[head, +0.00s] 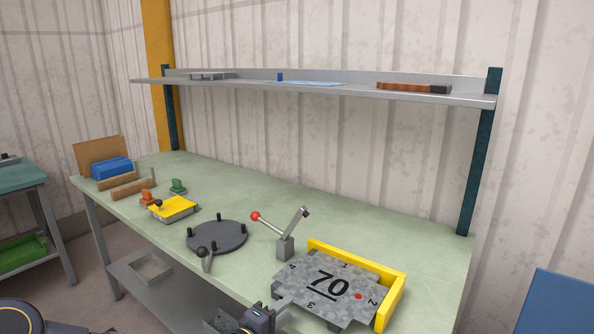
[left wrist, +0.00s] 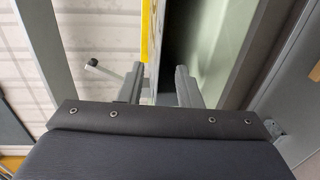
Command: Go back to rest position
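My left gripper (head: 275,310) is at the bench's front edge, close to the panel's left corner. In the left wrist view its two fingers (left wrist: 160,86) stand apart, so it is open. My right gripper is not in view.
A clamp with a red ball handle (head: 255,216) stands behind the panel. A dark round plate with pegs (head: 217,237) and a yellow block (head: 173,209) are further left on the green bench (head: 330,217). A shelf (head: 340,90) hangs above the back.

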